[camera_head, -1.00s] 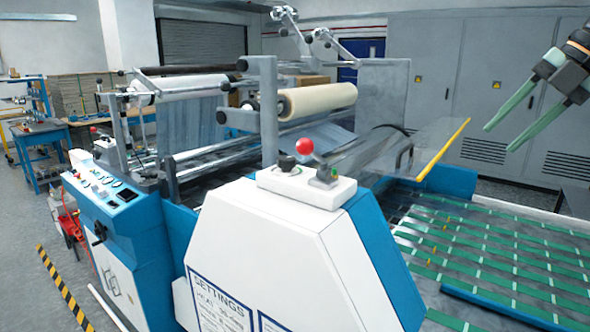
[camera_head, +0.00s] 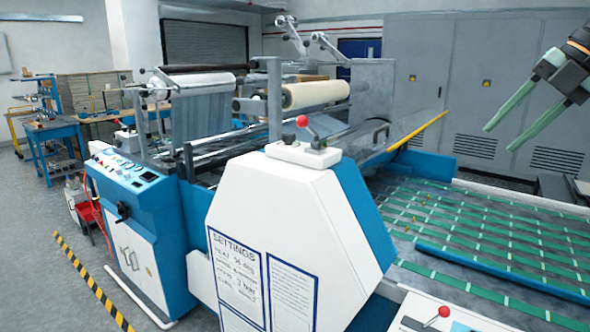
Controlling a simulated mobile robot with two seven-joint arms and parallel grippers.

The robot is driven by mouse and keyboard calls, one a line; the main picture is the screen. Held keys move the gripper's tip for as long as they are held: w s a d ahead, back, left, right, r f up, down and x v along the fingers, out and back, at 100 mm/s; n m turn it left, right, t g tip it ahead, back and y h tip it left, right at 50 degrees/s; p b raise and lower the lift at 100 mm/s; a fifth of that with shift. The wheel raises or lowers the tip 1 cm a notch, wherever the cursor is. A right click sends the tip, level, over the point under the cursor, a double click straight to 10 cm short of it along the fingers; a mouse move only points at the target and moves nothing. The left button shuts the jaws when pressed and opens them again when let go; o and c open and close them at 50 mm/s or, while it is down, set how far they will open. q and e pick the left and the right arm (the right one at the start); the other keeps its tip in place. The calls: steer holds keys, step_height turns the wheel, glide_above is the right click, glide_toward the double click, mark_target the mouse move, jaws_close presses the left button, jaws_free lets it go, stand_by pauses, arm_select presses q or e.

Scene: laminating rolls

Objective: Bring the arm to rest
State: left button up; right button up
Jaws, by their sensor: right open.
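My right gripper (camera_head: 511,117) is at the upper right of the head view. Its two green fingers are spread apart with nothing between them. It is held in the air, with the grey cabinets behind it in the picture, clear of the machine. My left gripper is not in view. The laminating machine (camera_head: 290,190) fills the middle, with a white and blue housing. A cream roll (camera_head: 315,94) and a silver-white film roll (camera_head: 205,81) sit on its upper bars.
A red-knobbed lever (camera_head: 302,121) stands on the housing top. A second red knob (camera_head: 444,311) is at the bottom right. The green-striped feed table (camera_head: 480,222) extends right. Grey cabinets (camera_head: 440,75) line the back. A yellow-black floor stripe (camera_head: 92,280) marks open floor at left.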

steer(key=w+a+f+n+y, duration=0.3)
steer(key=w+a+f, duration=0.4)
steer(key=a+f, duration=0.35)
steer(key=s+a+f+m+t+y, duration=0.25)
steer(key=a+f+y, duration=0.75)
steer(key=a+f, duration=1)
steer(key=s+d+f+m+t+h, duration=0.4)
steer(key=s+f+m+t+h, duration=0.15)
steer(key=f+m, duration=0.5)
steer(key=s+d+f+m+t+h, duration=0.35)
steer(key=s+f+m+h, duration=0.25)
steer(key=f+m, duration=0.45)
steer(key=s+d+f+m+g+h, duration=0.2)
steer(key=s+f, duration=0.4)
steer(key=s, duration=0.4)
steer(key=s+d+f+m+g+h, duration=0.2)
steer(key=s+d+f+m+g, duration=0.2)
steer(key=s, duration=0.6)
step_height(320, 180, down, 3)
steer(key=shift+r, duration=0.15)
steer(key=shift+a, duration=0.1)
